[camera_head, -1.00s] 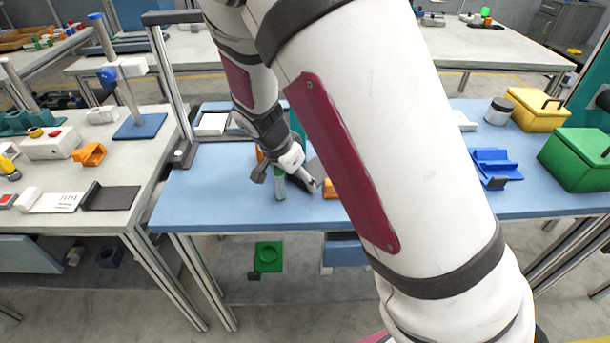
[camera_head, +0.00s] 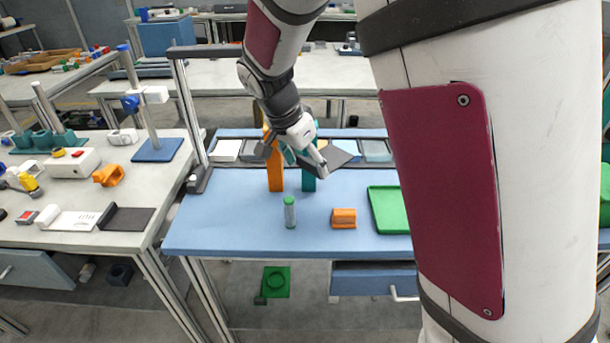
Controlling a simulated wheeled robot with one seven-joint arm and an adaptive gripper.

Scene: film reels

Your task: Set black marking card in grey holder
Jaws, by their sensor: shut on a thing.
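My gripper (camera_head: 318,160) is above the back part of the blue table. It is shut on a flat black card (camera_head: 340,157), which is held tilted and clear of the table's front area. The arm hides part of the fingers and the card's near edge. A row of shallow holders runs along the back of the table, with a white card (camera_head: 226,150) at the left and a grey-blue one (camera_head: 376,150) right of the gripper. I cannot tell which is the grey holder.
An orange upright block (camera_head: 274,172) and a teal one (camera_head: 309,180) stand below the gripper. A green-capped bottle (camera_head: 290,213), an orange block (camera_head: 344,218) and a green tray (camera_head: 388,210) are in front. My arm hides the table's right side. The front left is clear.

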